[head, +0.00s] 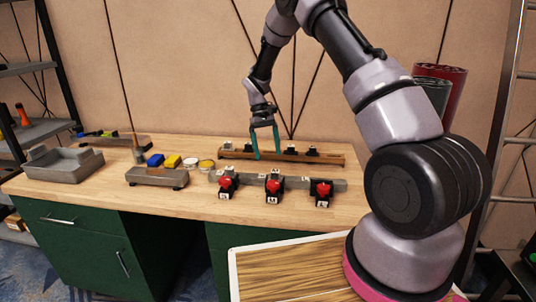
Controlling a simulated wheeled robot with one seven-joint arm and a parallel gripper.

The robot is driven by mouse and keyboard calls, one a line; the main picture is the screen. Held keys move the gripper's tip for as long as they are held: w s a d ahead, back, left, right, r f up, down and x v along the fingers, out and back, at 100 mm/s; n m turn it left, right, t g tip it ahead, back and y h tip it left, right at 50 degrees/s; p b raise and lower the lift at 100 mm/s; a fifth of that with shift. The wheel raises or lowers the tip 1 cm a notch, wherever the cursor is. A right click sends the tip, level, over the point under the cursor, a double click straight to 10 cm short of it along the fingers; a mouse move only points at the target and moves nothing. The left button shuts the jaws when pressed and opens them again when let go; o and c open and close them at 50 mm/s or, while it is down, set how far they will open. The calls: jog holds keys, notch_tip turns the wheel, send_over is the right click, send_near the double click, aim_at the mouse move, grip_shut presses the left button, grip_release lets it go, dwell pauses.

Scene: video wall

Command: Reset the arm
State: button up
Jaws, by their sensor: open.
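My gripper (265,142) has two teal fingers pointing down, spread apart with nothing between them. It hangs over the back part of the wooden desk (110,195), at the left part of a long brown rail (335,160) with several small dark and light pieces on it. The fingertips are close to the rail; I cannot tell whether they touch it. My arm reaches from the right side of the view, up and over to the left, with its wrist pointing down.
A grey rail (250,182) with three red-and-black numbered units (273,187) stands in front of the gripper. A ladder (499,110) stands right. The desk's front left is clear.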

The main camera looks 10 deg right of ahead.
jog(key=s+d+r+m+t+y, duration=0.1)
jog(key=s+d+r+t, duration=0.15)
jog(key=r, duration=0.55)
jog(key=s+d+r+m+t, duration=0.1)
jog(key=s+r, duration=0.3)
jog(key=r, duration=0.5)
jog(key=s+d+r+m+t+y, duration=0.1)
jog(key=s+d+r+t, duration=0.15)
jog(key=r, duration=0.55)
jog(key=s+d+r+m+t, duration=0.1)
jog(key=s+r, duration=0.2)
jog(key=s, duration=0.3)
jog(key=s+d+r+m+t, duration=0.1)
jog(key=s+r+m+t, duration=0.1)
jog(key=s, duration=0.5)
jog(key=s+d+r+m+t+y, duration=0.1)
jog(key=s+r+t, duration=0.1)
jog(key=s+r, duration=0.2)
jog(key=s, duration=0.2)
jog(key=shift+s, duration=0.35)
